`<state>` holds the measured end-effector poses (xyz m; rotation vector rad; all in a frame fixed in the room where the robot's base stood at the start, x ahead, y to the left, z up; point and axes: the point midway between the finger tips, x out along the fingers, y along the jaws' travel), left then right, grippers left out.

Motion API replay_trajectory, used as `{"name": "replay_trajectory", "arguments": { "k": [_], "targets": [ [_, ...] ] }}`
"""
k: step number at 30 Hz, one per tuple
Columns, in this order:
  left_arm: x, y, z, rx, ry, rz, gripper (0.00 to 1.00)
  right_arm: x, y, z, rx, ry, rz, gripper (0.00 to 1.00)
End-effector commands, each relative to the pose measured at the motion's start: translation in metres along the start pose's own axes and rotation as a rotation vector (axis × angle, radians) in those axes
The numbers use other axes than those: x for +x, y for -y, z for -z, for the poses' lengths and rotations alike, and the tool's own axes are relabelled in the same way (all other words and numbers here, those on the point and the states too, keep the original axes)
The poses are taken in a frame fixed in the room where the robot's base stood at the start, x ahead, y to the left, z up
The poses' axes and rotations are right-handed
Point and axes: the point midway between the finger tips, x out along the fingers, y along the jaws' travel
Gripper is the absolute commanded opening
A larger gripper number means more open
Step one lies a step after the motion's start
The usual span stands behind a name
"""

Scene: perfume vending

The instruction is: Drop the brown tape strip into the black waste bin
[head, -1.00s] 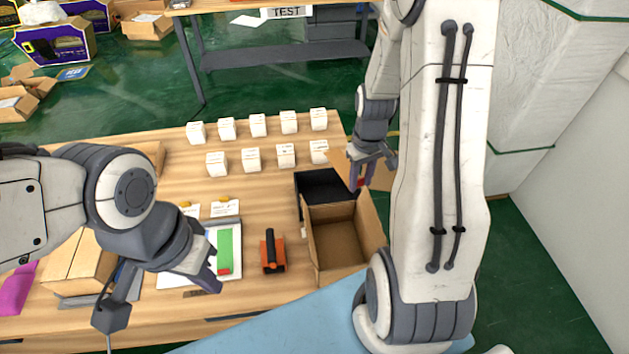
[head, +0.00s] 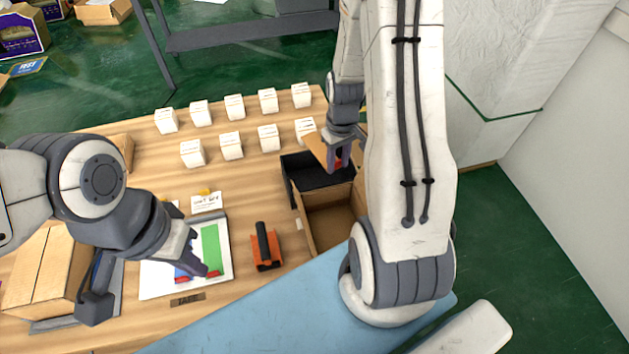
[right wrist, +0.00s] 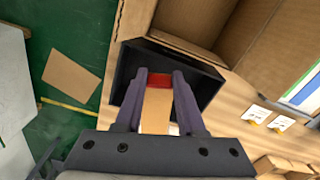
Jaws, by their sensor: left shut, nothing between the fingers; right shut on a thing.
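My right gripper (head: 338,162) is shut on the red end of the brown tape strip (head: 317,150) and holds it above the black waste bin (head: 308,178). In the right wrist view the red end shows between the fingertips (right wrist: 167,82), with the brown strip (right wrist: 156,112) running back between the fingers. The bin (right wrist: 203,82) lies below them, its inside partly hidden by the gripper. My left gripper (head: 205,265) is shut and empty over the white board (head: 215,282), which carries a green strip (head: 211,243) and a blue strip (head: 184,272), partly covered.
An open cardboard box (head: 330,228) stands beside the bin on its near side. An orange and black tape dispenser (head: 266,250) is left of it. Several white boxes (head: 232,146) stand in rows at the back. A closed carton (head: 45,265) is at the left.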

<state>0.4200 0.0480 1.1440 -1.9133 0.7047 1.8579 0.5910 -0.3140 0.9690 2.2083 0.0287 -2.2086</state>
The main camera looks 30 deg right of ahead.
Motion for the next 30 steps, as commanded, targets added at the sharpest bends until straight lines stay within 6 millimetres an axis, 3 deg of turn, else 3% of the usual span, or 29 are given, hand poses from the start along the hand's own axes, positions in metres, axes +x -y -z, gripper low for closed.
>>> {"name": "replay_trajectory", "arguments": {
  "k": [1, 9, 19, 20, 22, 23, 30],
  "targets": [
    [0.011, 0.001, -0.001, 0.0, 0.0, 0.0, 0.0, 0.012, 0.0, 0.0, 0.0, 0.0, 0.0, 0.03],
    [0.038, 0.003, -0.002, 0.002, 0.0, 0.0, 0.0, 0.041, 0.0, 0.0, 0.0, 0.0, 0.0, 0.03],
    [0.039, 0.003, -0.002, 0.002, 0.0, 0.0, 0.0, 0.043, 0.0, 0.0, 0.0, 0.0, 0.0, 0.03],
    [0.039, 0.003, -0.002, 0.002, 0.0, 0.0, 0.0, 0.043, 0.0, 0.0, 0.0, 0.0, 0.0, 0.42],
    [0.039, 0.003, -0.002, 0.002, 0.0, 0.0, 0.0, 0.043, 0.0, 0.0, 0.0, 0.0, 0.0, 0.69],
    [0.039, 0.003, -0.002, 0.002, 0.0, 0.0, 0.0, 0.043, 0.0, 0.0, 0.0, 0.0, 0.0, 0.73],
    [0.039, 0.003, -0.002, 0.002, 0.0, 0.0, 0.0, 0.043, 0.0, 0.0, 0.0, 0.0, 0.0, 0.73]
  ]
}}
